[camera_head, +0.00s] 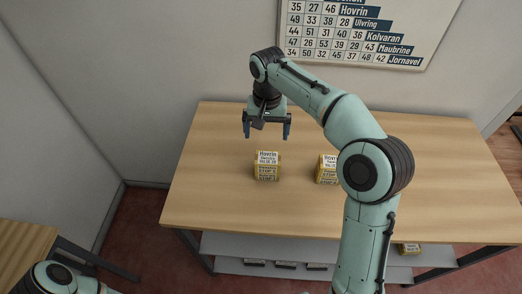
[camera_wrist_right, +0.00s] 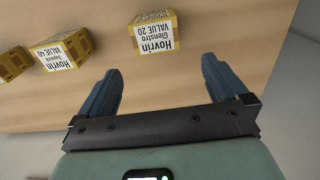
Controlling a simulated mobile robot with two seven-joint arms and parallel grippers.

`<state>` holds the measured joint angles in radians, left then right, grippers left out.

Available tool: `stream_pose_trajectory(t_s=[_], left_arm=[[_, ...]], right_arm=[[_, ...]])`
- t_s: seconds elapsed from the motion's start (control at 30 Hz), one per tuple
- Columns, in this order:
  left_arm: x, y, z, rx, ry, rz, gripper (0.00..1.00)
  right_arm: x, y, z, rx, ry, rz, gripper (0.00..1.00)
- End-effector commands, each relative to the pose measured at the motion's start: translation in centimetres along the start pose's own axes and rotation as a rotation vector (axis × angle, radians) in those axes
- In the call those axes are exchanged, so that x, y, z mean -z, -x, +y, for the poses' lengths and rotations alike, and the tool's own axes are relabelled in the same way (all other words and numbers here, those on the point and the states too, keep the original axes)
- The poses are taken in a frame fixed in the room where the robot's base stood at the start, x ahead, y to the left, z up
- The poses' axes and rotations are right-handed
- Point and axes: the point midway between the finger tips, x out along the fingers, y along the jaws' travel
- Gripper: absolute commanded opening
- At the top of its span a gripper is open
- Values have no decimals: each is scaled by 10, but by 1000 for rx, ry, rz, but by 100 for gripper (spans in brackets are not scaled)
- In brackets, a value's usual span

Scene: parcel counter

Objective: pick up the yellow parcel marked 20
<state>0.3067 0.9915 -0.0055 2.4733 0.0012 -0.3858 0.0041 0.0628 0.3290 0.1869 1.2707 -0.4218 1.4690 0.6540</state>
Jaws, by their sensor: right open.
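The yellow parcel marked 20 (camera_head: 267,167) stands on the wooden counter, left of centre, with a white label on top. In the right wrist view this parcel (camera_wrist_right: 155,37) shows "VALUE 20" and lies beyond the fingertips, roughly between their lines. My right gripper (camera_head: 267,133) is open and empty, above the counter and behind the parcel in the head view. Its two blue fingers (camera_wrist_right: 162,72) are spread apart in the right wrist view and do not touch the parcel. My left gripper is out of view; only part of my left arm shows at bottom left.
A second yellow parcel (camera_head: 327,168) stands to the right, partly behind my right arm; its label reads "VALUE 40" in the wrist view (camera_wrist_right: 60,50). A third parcel (camera_wrist_right: 13,63) sits beyond it. Another parcel (camera_head: 409,248) is on the lower shelf. The counter's (camera_head: 205,190) left side is clear.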

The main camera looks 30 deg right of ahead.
Motion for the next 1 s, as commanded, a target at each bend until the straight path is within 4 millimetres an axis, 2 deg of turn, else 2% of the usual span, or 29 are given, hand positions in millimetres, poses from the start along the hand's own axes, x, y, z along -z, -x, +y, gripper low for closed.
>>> stream_pose_trajectory(t_s=[0.1, 0.3, 0.57, 0.83, 1.0], left_arm=[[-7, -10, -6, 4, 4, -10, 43], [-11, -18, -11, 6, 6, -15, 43], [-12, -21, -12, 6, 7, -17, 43], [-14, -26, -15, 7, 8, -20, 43], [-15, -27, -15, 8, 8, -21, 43]], right_arm=[[-2, -28, 2, -6, -1, -8, 100], [-2, -64, 2, -5, 0, -6, 100], [-2, -82, 2, -3, 0, -5, 100], [-5, -122, 5, -3, 1, -6, 100], [-4, -129, 5, -1, 0, -3, 100]])
